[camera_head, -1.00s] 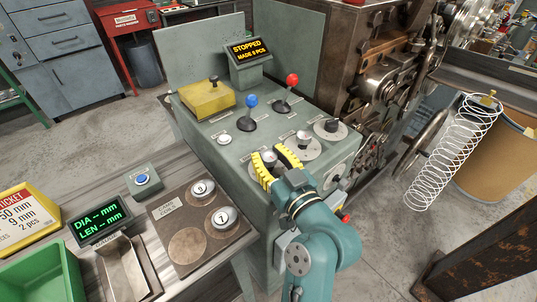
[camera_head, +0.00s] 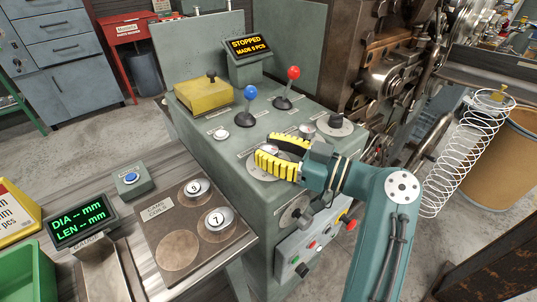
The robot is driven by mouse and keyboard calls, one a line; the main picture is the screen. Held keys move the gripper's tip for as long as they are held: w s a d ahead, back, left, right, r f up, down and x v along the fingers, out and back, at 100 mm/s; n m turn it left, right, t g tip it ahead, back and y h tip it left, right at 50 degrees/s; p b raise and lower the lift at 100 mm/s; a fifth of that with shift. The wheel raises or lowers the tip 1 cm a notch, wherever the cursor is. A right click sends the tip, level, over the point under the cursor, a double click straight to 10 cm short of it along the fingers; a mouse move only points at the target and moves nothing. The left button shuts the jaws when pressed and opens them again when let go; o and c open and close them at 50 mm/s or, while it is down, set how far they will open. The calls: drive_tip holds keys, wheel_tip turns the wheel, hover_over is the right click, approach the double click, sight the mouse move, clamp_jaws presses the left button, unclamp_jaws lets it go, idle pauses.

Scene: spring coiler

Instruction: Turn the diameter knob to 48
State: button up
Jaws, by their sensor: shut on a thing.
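My gripper (camera_head: 267,153), with yellow-padded fingers, reaches in from the right over the top of the green control console (camera_head: 235,160). It is shut on a small knob (camera_head: 271,149) standing on a pale round dial (camera_head: 254,168). The fingers cover much of the dial, and its markings and label are too small to read. I cannot tell from the lettering whether this is the diameter knob. The console screen (camera_head: 248,47) reads "STOPPED, MADE 0 PCS".
Close to my gripper are a silver knob (camera_head: 307,130), a black knob (camera_head: 337,121) and a front-face knob (camera_head: 297,211). Blue (camera_head: 250,92) and red (camera_head: 293,73) levers stand behind. A gauge display (camera_head: 80,221) shows dashes. A coiled spring (camera_head: 465,150) hangs at right.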

drive_tip(key=shift+n+g+y+b, duration=0.35)
drive_tip(key=shift+n+g+y, duration=0.35)
drive_tip(key=shift+n+g, duration=0.8)
drive_tip(key=shift+g, duration=0.7)
drive_tip(key=o, duration=1.2)
drive_tip(key=v, duration=0.7)
drive_tip(key=shift+d, duration=0.3)
